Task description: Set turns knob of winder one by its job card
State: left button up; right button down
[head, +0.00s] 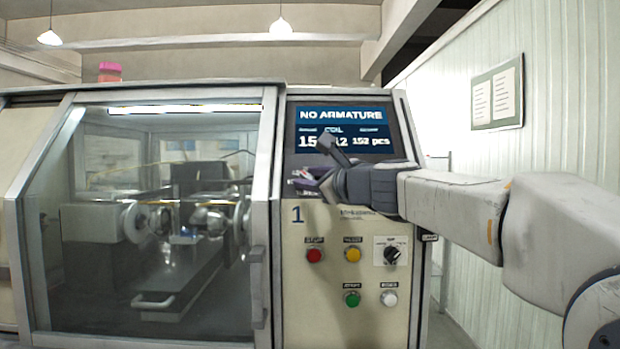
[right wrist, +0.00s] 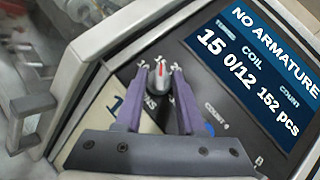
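The turns knob (right wrist: 158,77) is a small grey dial with a red pointer mark, on the sloped panel below the screen. The pointer is near the top of its printed scale. My right gripper (right wrist: 159,88) has its two purple fingers spread on either side of the knob, with a slim gap seeming to show. In the head view the right gripper (head: 312,182) is at the panel and hides the knob. The winder's screen (head: 340,128) reads NO ARMATURE; in the wrist view it shows turns 15, coil 0/12 and 152 pcs. My left gripper is out of view.
The winder, marked 1, has a closed glass door (head: 150,220) at left. Below the knob panel are a red button (head: 314,255), yellow button (head: 352,254), green button (head: 352,299), white button (head: 389,298) and black selector (head: 392,253). A framed notice board (head: 497,93) hangs on the right wall.

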jog(key=shift+d+r+n+g+p, duration=0.1)
jog(key=shift+r+n+g+p, duration=0.15)
jog(key=shift+n+g+p, duration=0.45)
jog(key=n+g+p, duration=0.1)
jog(key=n+p, duration=0.1)
jog(key=p, duration=0.1)
jog(key=n+g+y+p, duration=0.1)
jog(key=n+g+p, duration=0.1)
jog(key=p, duration=0.1)
jog(key=n+g+p, duration=0.1)
jog(key=n+p, duration=0.1)
jog(key=p, duration=0.1)
jog(key=shift+w+r+n+g+y, duration=0.2)
jog(key=shift+r+n+g+y, duration=0.1)
jog(key=shift+n, duration=0.1)
jog(key=shift+f+n+g+p, duration=0.2)
jog(key=shift+n+g+p, duration=0.6)
jog(key=shift+p, duration=0.65)
jog(key=c, duration=0.9)
grip_release()
jog(key=shift+d, duration=0.1)
